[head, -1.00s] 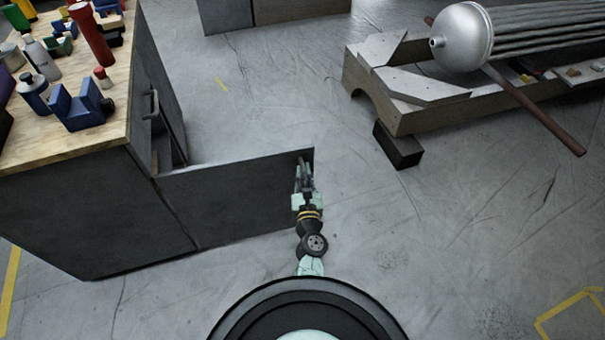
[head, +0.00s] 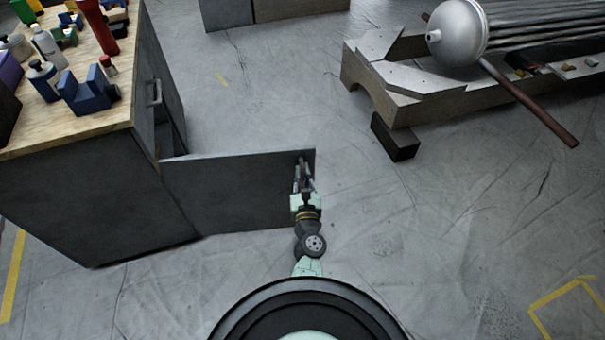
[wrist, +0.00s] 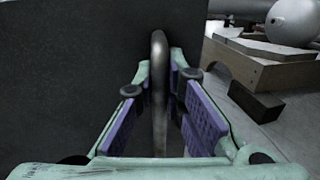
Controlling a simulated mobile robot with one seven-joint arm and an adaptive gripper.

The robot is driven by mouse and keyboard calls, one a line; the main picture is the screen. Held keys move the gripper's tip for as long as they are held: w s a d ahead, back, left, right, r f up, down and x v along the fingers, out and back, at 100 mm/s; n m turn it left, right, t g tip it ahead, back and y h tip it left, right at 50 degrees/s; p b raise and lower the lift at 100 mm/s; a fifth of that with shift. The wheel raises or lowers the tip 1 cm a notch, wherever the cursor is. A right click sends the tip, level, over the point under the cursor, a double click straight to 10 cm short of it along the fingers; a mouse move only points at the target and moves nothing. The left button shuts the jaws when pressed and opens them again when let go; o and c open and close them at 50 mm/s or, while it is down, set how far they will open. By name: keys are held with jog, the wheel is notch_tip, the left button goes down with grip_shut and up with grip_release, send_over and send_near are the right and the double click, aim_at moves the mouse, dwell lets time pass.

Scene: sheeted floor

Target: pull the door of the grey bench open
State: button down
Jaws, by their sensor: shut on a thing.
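The grey bench (head: 85,205) stands at the left in the head view, with a wooden top. Its dark grey door (head: 235,192) stands swung out from the bench front, its free edge toward the middle of the picture. My gripper (head: 304,178) is at the door's free end. In the wrist view, a metal bar handle (wrist: 159,85) stands upright between my gripper's purple pads (wrist: 160,115). The gripper is shut on this handle, and the door face (wrist: 80,75) fills the left behind it. Part of the handle is hidden by the gripper in the head view.
Bottles and blocks crowd the bench top (head: 120,60). A second door handle (head: 154,93) shows on the bench. A wooden stand (head: 400,105) with a silver tank (head: 458,35) is at the upper right, a dark block (head: 395,138) beside it. The floor right of the door is clear.

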jog(key=c, duration=1.7)
grip_release()
jog(key=shift+o, duration=0.2)
jog(key=shift+r, duration=0.1)
jog(key=shift+r, duration=4.9)
